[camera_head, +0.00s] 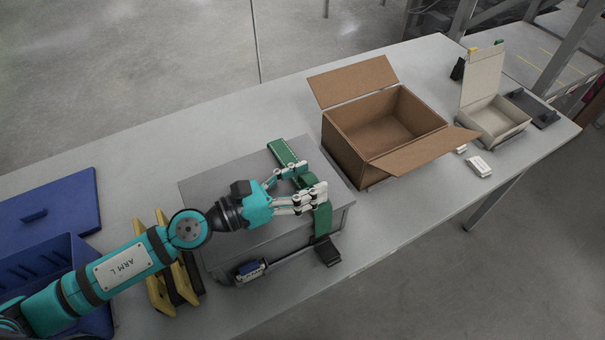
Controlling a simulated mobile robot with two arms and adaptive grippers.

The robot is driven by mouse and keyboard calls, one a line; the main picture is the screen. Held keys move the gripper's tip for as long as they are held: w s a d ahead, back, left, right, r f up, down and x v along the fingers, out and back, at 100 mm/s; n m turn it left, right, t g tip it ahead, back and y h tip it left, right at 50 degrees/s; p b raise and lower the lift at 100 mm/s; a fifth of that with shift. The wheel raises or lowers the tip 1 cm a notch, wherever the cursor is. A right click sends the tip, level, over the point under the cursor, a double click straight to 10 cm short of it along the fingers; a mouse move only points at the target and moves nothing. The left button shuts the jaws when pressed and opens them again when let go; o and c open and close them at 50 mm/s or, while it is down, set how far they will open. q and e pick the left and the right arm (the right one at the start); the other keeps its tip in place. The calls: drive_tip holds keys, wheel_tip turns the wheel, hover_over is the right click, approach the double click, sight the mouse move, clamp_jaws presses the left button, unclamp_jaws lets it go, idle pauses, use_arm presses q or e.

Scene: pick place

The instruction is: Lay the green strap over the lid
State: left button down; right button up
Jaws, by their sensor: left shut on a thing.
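The green strap (323,219) lies across the right part of a grey box's flat lid (217,183). Its far end (281,151) reaches the lid's back edge, and its near end hangs by the front edge. My left gripper (311,180) is over the lid, shut on the strap. The fingers hide the middle of the strap, so I cannot tell how flat it lies there. My right gripper is not in view.
An open cardboard box (355,143) stands right of the grey box. A white open box (490,123) is at the far right. A blue crate (60,257) and its blue lid (62,205) are at the left. The table's back edge is clear.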

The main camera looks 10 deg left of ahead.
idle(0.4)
use_arm(q)
drive_tip(key=c, duration=0.7)
unclamp_jaws()
drive_tip(key=v, duration=1.2)
drive_tip(key=shift+f, duration=0.1)
